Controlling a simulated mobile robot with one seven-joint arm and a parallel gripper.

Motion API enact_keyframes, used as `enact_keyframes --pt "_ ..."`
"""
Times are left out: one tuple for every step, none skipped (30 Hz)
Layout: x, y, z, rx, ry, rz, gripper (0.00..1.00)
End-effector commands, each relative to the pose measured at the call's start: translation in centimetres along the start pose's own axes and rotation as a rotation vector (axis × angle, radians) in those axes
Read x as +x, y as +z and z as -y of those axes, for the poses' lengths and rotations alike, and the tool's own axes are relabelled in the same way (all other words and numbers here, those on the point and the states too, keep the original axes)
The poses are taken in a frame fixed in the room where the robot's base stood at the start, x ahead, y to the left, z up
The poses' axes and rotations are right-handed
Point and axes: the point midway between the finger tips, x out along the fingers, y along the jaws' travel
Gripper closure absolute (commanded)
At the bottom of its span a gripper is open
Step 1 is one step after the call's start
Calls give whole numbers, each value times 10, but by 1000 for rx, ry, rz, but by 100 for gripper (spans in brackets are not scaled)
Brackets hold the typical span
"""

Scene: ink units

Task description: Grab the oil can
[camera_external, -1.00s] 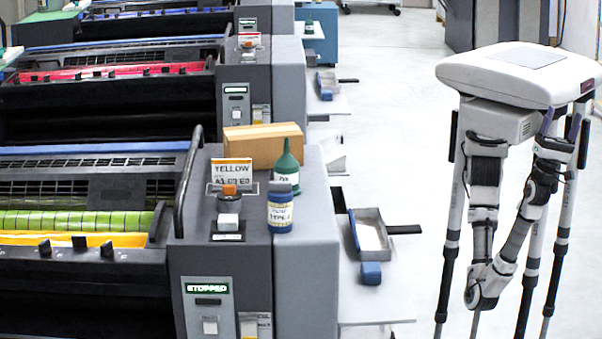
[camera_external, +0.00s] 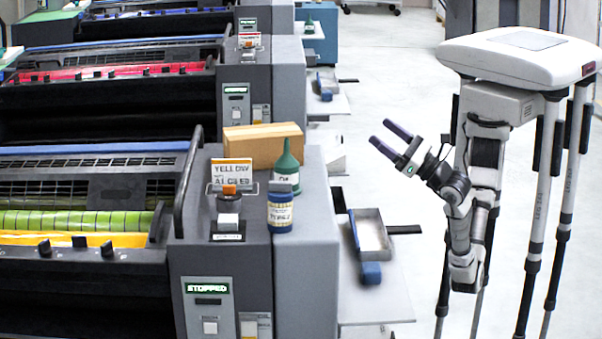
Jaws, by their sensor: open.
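The oil can (camera_external: 286,167) is a green bottle with a tapered spout and a white label. It stands upright on top of the grey press unit, in front of the right end of a cardboard box. My gripper (camera_external: 383,138) is open and empty, in the air to the right of the oil can and clear of the press unit. Its two dark fingers point up and left, toward the press.
The cardboard box (camera_external: 262,143) stands behind the oil can. A yellow-labelled sign (camera_external: 232,173) and a knob (camera_external: 228,221) are to its left. A side shelf (camera_external: 384,301) holds a tray (camera_external: 371,238) and a blue block (camera_external: 371,274). The floor between shelf and robot is clear.

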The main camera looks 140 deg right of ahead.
Motion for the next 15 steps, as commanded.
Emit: enact_keyframes --pt "18 -29 -11 26 23 -109 19" --pt "25 -47 -18 47 39 -172 19" --pt "32 -70 -26 70 55 -252 19" --pt "36 -85 -31 88 67 -306 19" --pt "39 -99 -35 101 75 -355 19" --pt "41 -115 -40 118 85 -411 19" --pt "43 -124 -42 129 91 -446 19" --pt "43 -133 -45 138 96 -476 19" --pt "44 -141 -47 146 101 -506 19" --pt "44 -146 -49 151 105 -523 19" --pt "45 -149 -50 154 106 -535 19" --pt "48 -153 -51 157 108 -545 19" --pt "51 -155 -51 158 107 -549 19" --pt "55 -158 -52 157 106 -550 19" --pt "61 -161 -52 157 106 -549 19"
